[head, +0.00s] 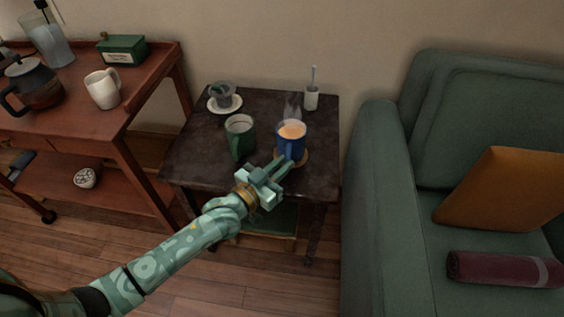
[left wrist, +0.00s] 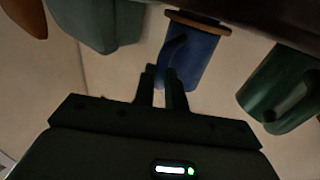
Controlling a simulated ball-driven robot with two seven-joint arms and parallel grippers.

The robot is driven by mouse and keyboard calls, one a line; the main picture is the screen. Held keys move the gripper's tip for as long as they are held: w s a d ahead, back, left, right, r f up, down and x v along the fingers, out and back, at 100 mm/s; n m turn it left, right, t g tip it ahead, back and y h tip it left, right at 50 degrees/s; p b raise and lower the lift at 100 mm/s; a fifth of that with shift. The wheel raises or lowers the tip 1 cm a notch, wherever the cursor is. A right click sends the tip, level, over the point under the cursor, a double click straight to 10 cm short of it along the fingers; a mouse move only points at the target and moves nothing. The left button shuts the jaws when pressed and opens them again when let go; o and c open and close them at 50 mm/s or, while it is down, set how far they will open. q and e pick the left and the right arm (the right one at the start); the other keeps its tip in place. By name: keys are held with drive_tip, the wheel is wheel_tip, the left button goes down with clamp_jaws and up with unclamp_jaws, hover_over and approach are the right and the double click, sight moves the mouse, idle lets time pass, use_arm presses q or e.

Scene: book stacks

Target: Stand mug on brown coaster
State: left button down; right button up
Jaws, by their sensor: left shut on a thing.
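The blue mug (head: 291,142) is upright, with light brown contents and steam above it. It stands at or just over the brown coaster (head: 304,159), near the front right of the dark side table. My left gripper (head: 287,165) reaches in from the front and is shut on the mug's handle. In the left wrist view the picture is upside down: the blue mug (left wrist: 197,62) meets the coaster (left wrist: 222,27) with no clear gap, and the fingers (left wrist: 163,77) are at the handle. The coaster is mostly hidden under the mug. My right gripper is not in view.
A green mug (head: 240,135) stands close to the left of the blue mug. A wooden cart (head: 140,112) stands left, a green armchair (head: 375,190) right.

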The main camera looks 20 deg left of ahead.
use_arm(q)
drive_tip(key=shift+r, duration=0.1)
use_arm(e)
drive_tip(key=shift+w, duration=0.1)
use_arm(q)
drive_tip(key=c, duration=1.8)
unclamp_jaws()
drive_tip(key=shift+c, duration=0.2)
drive_tip(key=o, duration=0.4)
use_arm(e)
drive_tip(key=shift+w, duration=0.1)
